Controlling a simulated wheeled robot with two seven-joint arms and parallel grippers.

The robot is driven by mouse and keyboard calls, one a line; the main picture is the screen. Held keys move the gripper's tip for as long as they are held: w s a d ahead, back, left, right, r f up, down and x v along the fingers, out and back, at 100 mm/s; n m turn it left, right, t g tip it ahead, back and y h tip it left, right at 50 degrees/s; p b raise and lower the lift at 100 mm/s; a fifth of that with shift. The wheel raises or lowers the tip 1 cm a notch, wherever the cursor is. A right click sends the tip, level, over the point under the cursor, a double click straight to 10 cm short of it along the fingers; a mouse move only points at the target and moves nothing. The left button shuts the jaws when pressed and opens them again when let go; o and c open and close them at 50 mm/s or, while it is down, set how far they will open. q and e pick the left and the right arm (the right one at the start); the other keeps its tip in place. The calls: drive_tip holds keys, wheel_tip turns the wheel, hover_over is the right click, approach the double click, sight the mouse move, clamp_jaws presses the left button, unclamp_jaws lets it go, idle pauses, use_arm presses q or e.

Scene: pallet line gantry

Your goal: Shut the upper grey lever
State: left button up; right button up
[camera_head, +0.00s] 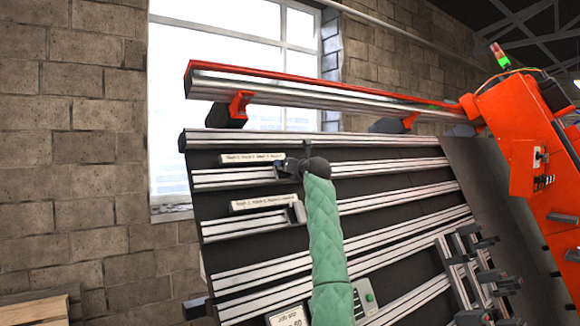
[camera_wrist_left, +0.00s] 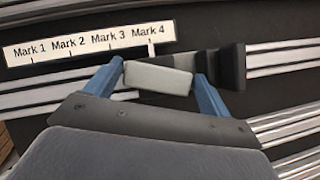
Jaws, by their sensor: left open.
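The upper grey lever (camera_wrist_left: 158,79) shows in the left wrist view as a pale grey block on a dark body, by the Mark 4 end of a white label strip (camera_wrist_left: 90,42). My left gripper (camera_wrist_left: 159,71) is open, with one blue finger on each side of the lever. The gaps are very small, and I cannot tell if either finger touches. In the head view my green-sleeved left arm reaches up to the upper labelled rail (camera_head: 230,177), and its wrist partly hides the lever there. My right gripper is not in view.
A second lever (camera_head: 298,212) sits on the lower labelled rail, close to my arm's left side. A red-topped gantry beam (camera_head: 320,88) crosses above the sloped panel. An orange machine (camera_head: 520,140) stands at the right.

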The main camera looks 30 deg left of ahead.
use_arm(q)
drive_tip(key=shift+c, duration=0.4)
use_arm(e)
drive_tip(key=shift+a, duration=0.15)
use_arm(q)
drive_tip(key=shift+s, duration=0.1)
drive_tip(key=c, duration=0.6)
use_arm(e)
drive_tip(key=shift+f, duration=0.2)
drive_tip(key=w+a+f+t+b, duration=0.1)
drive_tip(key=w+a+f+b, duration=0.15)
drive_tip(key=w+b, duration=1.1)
use_arm(q)
drive_tip(key=shift+a+r+m+t+h+b, duration=0.2)
drive_tip(key=shift+m+h, duration=1.1)
drive_tip(key=shift+m, duration=1.4)
drive_tip(key=shift+d+f+m+t+h+b, duration=0.15)
drive_tip(key=shift+m+h+b, duration=0.2)
drive_tip(key=shift+m+h, duration=1.65)
drive_tip(key=shift+a+r+m+t+h+b, duration=0.2)
drive_tip(key=shift+m+h, duration=0.4)
drive_tip(key=shift+m, duration=2.8)
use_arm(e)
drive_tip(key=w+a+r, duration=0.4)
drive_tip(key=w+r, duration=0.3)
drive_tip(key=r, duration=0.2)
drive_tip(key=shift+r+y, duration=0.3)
